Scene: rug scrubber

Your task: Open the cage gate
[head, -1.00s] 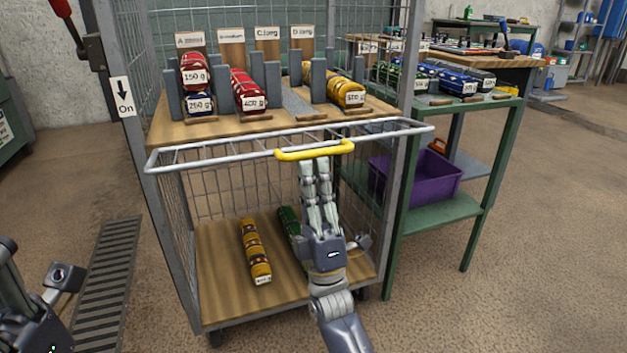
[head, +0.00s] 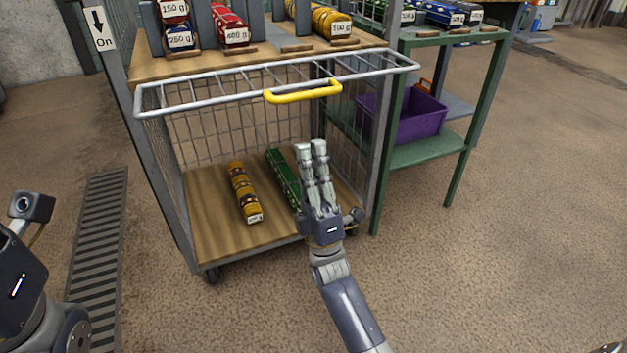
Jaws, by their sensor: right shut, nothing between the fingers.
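The cage gate (head: 215,99) is a grey wire frame with a yellow handle (head: 303,92) at its front edge. It juts out from the cage front at about mid height, seen nearly edge-on, and the lower front of the cage is uncovered beneath it. My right gripper (head: 311,148) is shut and empty, its fingers pointing up. Its fingertips show below the yellow handle, with a clear gap between them. Part of my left gripper (head: 20,280) shows at the left edge; its fingers are out of view.
The wheeled cage's lower wooden deck (head: 215,225) holds a yellow roll (head: 243,190) and a green roll (head: 283,178). Labelled rolls sit on the upper wooden shelf (head: 165,68). A green table (head: 430,150) with a purple bin (head: 418,118) stands close on the right. The front floor is free.

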